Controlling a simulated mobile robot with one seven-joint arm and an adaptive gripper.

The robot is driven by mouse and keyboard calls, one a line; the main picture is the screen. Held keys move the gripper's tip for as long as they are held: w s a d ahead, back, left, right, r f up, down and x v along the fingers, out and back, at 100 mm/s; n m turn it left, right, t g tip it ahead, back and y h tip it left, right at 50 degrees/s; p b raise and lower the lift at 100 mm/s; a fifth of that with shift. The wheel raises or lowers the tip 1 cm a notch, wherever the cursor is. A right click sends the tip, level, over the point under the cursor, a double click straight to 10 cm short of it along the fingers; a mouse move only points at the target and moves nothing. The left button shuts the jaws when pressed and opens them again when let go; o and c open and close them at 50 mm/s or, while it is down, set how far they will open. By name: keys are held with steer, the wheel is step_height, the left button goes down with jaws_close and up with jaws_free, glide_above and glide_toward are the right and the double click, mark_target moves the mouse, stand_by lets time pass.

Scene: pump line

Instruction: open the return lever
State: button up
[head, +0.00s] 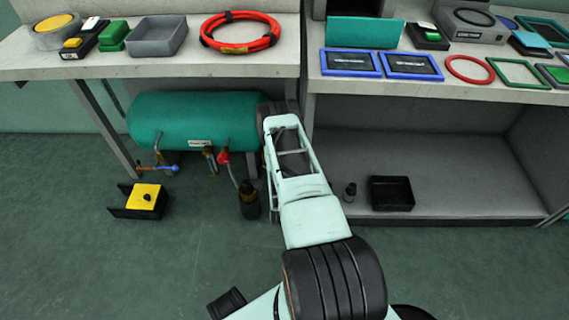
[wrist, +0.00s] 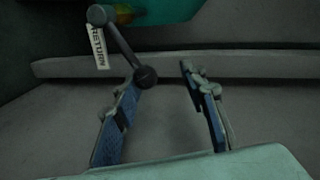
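The return lever (wrist: 122,45) shows in the wrist view as a dark grey bar with a round pivot at upper left and a round knob at its lower end. A white tag reading RETURN (wrist: 100,46) hangs beside it. My gripper (wrist: 162,76) is open. The knob lies between its fingertips in the picture, close to the left finger; I cannot tell whether they touch. In the head view my arm reaches under the bench beside the green tank (head: 190,117), and my gripper and the return lever are hidden there.
A red-handled valve (head: 223,157) and a blue-handled valve (head: 172,167) are under the tank. A dark bottle (head: 249,200) and a yellow-topped black box (head: 147,199) stand on the floor. The bench top (head: 130,67) overhangs my arm. A black bin (head: 391,193) sits on the lower shelf.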

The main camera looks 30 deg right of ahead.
steer(key=shift+d+r, duration=0.1)
steer(key=shift+r, duration=2.25)
